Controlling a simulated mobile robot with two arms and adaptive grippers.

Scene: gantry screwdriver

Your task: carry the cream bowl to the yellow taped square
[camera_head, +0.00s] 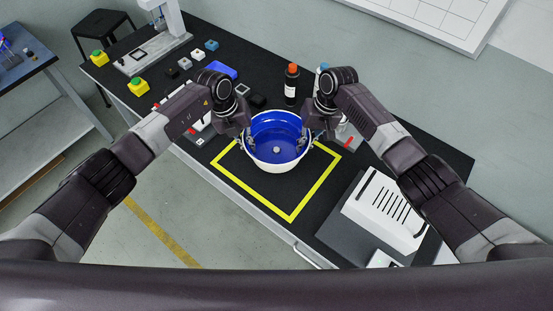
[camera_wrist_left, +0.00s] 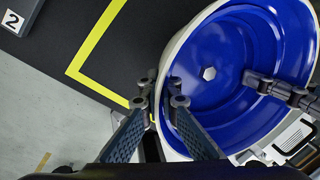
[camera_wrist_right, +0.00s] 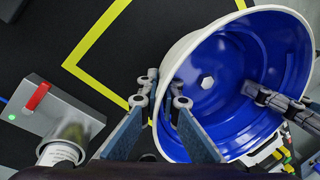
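The cream bowl (camera_head: 276,160) has a cream outside and a blue inside with a small pale hexagon at the bottom. In the head view it covers the back corner of the yellow taped square (camera_head: 253,191), whose front part is bare. I cannot tell whether the bowl is raised or touches the table. My left gripper (camera_head: 248,142) has its fingers on both sides of the rim at the left, also seen in the left wrist view (camera_wrist_left: 161,98). My right gripper (camera_head: 305,138) grips the opposite rim, also seen in the right wrist view (camera_wrist_right: 161,98).
A white slotted box (camera_head: 386,211) stands right of the square. An orange-capped dark bottle (camera_head: 291,86) stands behind the bowl. A device with a red handle (camera_wrist_right: 45,110) sits close by. Small blocks and yellow-green buttons (camera_head: 138,87) line the back left of the black table.

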